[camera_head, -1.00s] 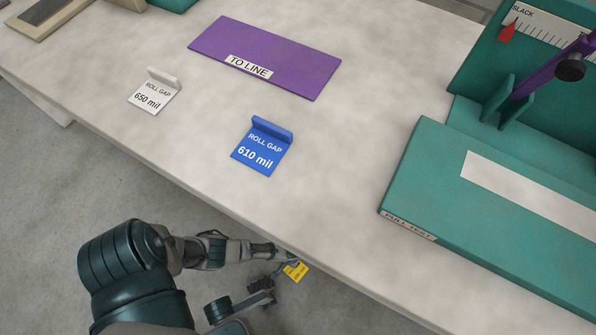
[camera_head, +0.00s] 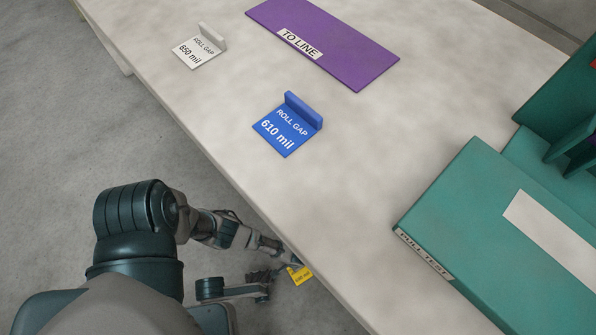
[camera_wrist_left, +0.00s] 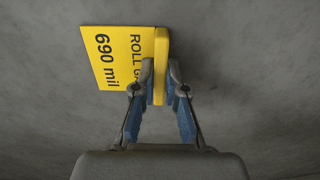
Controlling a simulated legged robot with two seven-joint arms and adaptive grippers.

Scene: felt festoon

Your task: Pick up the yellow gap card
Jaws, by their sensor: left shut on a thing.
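The yellow gap card (camera_wrist_left: 108,62), printed "690 mil", is in my left gripper (camera_wrist_left: 160,85). In the left wrist view both fingers are closed on its raised yellow edge, and the flat part sticks out to the left. In the head view the card (camera_head: 301,276) shows small beside the table's front edge, with my left gripper (camera_head: 287,268) at it, over the grey floor. Part of the gripper is hard to make out there. My right gripper is in neither view.
On the pale table (camera_head: 340,210) lie a blue 610 mil card (camera_head: 285,128), a white 650 mil card (camera_head: 198,48) and a purple "TO LINE" mat (camera_head: 345,50). A green "PULL TEST" fixture (camera_head: 465,215) stands at the right. The table's front middle is clear.

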